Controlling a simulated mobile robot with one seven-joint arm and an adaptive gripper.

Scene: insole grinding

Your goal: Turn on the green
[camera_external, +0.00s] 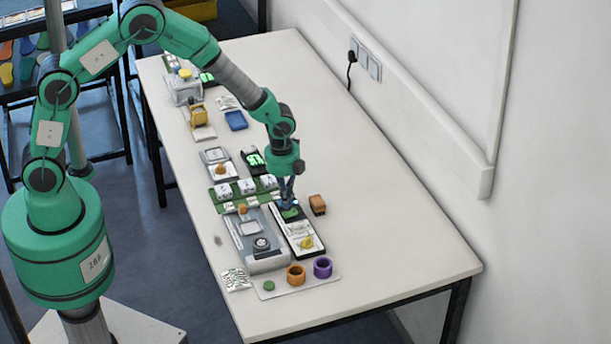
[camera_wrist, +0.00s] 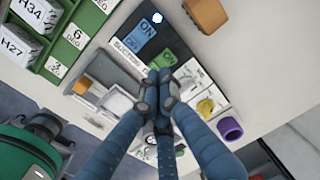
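The green switch (camera_wrist: 164,58) is a rocker with "ON" lettering on the dark control panel (camera_wrist: 178,42). It shows in the wrist view just beyond my fingertips, beside a blue rocker switch (camera_wrist: 141,35) marked ON and OFF. In the external view the green switch (camera_external: 291,214) is partly covered by my fingers. My gripper (camera_wrist: 160,76) has its three blue fingers drawn together, with nothing seen between them. In the external view my gripper (camera_external: 287,203) points down at the panel's far end. I cannot tell whether the fingertips touch the green switch.
A yellow knob (camera_external: 306,243) sits at the panel's near end. A grey machine (camera_external: 257,238) stands left of the panel, and a brown block (camera_external: 317,204) right of it. Orange (camera_external: 296,275) and purple (camera_external: 323,267) rings stand in front. The table's right side is clear.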

